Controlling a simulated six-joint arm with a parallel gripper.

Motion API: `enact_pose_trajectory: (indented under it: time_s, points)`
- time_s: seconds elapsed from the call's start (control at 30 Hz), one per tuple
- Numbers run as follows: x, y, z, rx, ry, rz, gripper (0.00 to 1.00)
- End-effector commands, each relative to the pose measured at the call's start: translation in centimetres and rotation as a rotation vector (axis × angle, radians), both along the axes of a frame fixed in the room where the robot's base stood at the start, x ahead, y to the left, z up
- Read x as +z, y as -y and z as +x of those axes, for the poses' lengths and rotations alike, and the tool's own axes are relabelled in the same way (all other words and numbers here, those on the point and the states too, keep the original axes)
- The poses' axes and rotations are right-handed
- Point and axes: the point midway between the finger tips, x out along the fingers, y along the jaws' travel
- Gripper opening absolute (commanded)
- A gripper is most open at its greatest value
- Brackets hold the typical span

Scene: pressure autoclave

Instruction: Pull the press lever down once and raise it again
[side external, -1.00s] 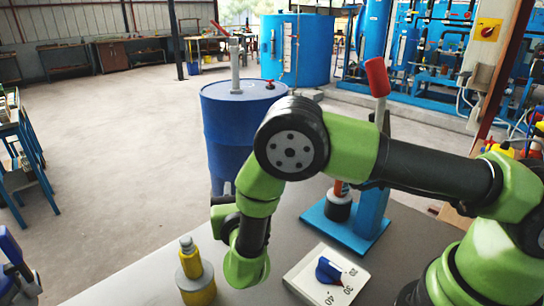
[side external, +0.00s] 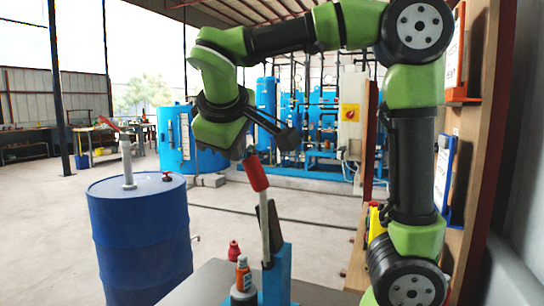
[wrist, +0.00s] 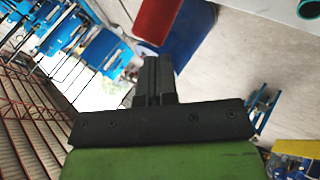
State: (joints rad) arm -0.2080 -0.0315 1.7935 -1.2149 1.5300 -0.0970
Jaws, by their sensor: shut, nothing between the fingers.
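The press lever stands up, leaning slightly left, with a red grip (side external: 256,172) on a pale rod (side external: 265,228). It rises from the blue press (side external: 278,275). My gripper (side external: 241,151) is close to the top of the red grip, pointing down. In the wrist view its dark fingers (wrist: 153,62) are together with nothing between them. The red grip (wrist: 158,18) shows just past the fingertips there. I cannot tell whether the fingers touch it. An orange bottle (side external: 243,274) stands at the press; the press base is mostly out of view.
A dark blue drum (side external: 140,235) with a pump stands left of the bench (side external: 205,285). A wooden panel (side external: 480,150) with hanging signs is close at the right, beside my arm. A large blue tank (side external: 185,140) and pipework are far behind. Open floor lies between.

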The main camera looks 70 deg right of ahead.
Motion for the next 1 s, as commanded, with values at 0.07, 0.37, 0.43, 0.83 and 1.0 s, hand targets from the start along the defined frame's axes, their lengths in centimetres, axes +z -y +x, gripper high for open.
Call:
enact_pose_trajectory:
  time_s: [0.07, 0.37, 0.43, 0.83, 1.0]
  points:
    - [0.8, -0.1, -1.8, -0.043, 0.087, 0.117, 0.0]
    - [-1.7, -3.9, -7.7, -0.073, 0.245, 0.579, 0.0]
    - [-2.6, -4.8, -8.6, -0.071, 0.262, 0.655, 0.0]
    - [-5.7, -8.2, -11.5, -0.11, 0.374, 0.953, 0.0]
    - [-5.4, -8.1, -11.5, -0.157, 0.387, 0.985, 0.0]
